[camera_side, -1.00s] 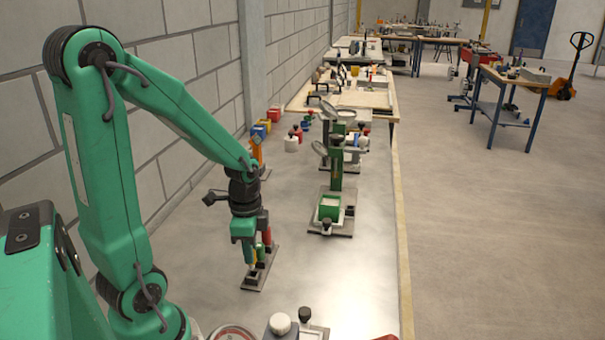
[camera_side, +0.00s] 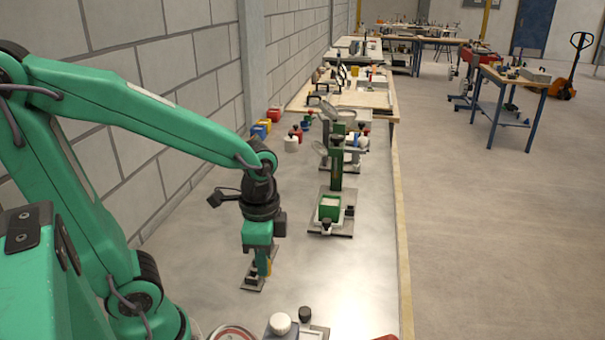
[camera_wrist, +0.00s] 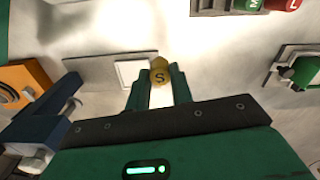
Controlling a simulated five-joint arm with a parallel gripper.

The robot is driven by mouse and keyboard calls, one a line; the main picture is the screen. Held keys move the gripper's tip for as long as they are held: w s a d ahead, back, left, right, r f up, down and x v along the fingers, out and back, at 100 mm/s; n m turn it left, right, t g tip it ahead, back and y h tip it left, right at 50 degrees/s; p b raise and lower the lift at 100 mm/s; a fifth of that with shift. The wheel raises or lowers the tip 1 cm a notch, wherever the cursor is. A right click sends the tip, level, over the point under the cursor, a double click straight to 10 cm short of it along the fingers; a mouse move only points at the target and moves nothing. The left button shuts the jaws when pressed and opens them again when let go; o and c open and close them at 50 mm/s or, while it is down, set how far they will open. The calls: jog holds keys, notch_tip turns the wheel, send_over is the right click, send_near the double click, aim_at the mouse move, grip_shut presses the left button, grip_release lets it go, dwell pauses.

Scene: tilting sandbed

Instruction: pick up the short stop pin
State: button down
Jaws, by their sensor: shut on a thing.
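The short stop pin (camera_wrist: 159,70) is yellow with an S on its head. In the wrist view it sits between the tips of my gripper (camera_wrist: 160,82), which is shut on it. The side view shows my gripper (camera_side: 258,262) low over the bench, with a bit of the yellow pin (camera_side: 268,268) at its right side. The green M pin (camera_wrist: 254,4) and the red L pin (camera_wrist: 284,4) stand at the top right of the wrist view, apart from my gripper. In the side view my gripper hides them. The pin's lower end is hidden.
A dark base plate (camera_side: 252,285) lies below my gripper. A stand with a green box (camera_side: 329,208) is to its right. Small coloured blocks (camera_side: 262,126) lie farther back by the wall. A white knob (camera_side: 280,323) is near the front.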

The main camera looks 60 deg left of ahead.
jog(key=shift+d+r, duration=0.2)
jog(key=shift+d, duration=0.1)
dwell(0.5)
jog(key=shift+r, duration=2)
